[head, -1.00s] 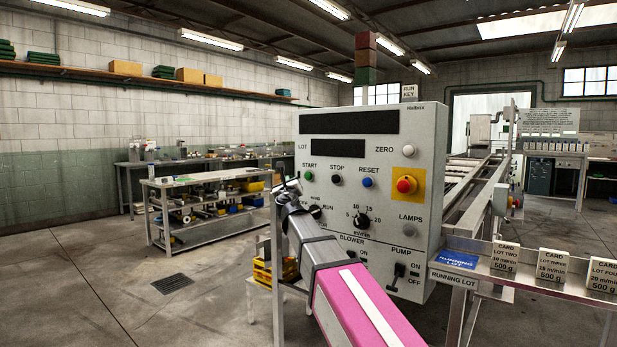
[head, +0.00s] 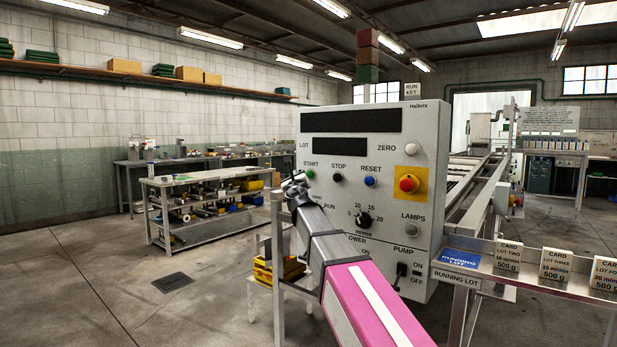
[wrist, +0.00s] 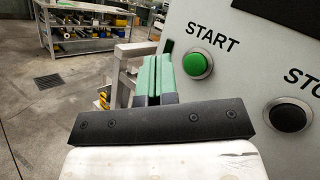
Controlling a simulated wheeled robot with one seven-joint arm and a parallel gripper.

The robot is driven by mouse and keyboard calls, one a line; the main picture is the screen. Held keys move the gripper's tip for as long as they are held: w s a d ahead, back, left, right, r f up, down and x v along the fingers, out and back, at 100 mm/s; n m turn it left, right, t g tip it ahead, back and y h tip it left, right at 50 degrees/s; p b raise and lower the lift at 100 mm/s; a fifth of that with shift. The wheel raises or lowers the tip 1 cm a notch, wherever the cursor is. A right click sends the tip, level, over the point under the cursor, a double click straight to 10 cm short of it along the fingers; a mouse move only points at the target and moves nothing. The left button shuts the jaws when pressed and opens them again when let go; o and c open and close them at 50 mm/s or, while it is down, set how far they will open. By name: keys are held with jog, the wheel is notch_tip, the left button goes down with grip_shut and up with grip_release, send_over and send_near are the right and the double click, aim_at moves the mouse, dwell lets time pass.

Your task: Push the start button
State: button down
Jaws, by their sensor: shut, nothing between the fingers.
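The green START button (head: 310,173) is at the left of the button row on the grey control panel (head: 370,250). In the wrist view the green start button (wrist: 197,65) sits in a metal ring below the word START. My gripper (head: 297,183) is just below and left of the button in the head view. In the wrist view my gripper's green fingers (wrist: 155,75) are together, empty, and point toward the panel's left edge, left of the button. No contact with the button shows.
The black STOP button (head: 337,178) and blue RESET button (head: 369,181) are to the right of START. A red emergency stop (head: 407,184) on a yellow plate is farther right. Several lot cards stand on a shelf (head: 530,278) at right. Open floor lies left.

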jog(key=shift+w+d, duration=0.7)
jog(key=shift+w, duration=0.15)
jog(key=shift+w+d, duration=0.65)
jog(key=shift+w, duration=0.2)
jog(key=shift+w, duration=0.1)
dwell(0.8)
jog(key=shift+w+d, duration=0.55)
jog(key=shift+w, duration=0.1)
dwell(1.0)
jog(key=shift+s, duration=0.1)
jog(key=shift+s+a, duration=0.55)
jog(key=shift+s, duration=0.1)
jog(key=shift+s, duration=0.1)
jog(key=shift+s+a, duration=1.55)
jog(key=shift+s, duration=0.3)
jog(key=shift+s, duration=0.1)
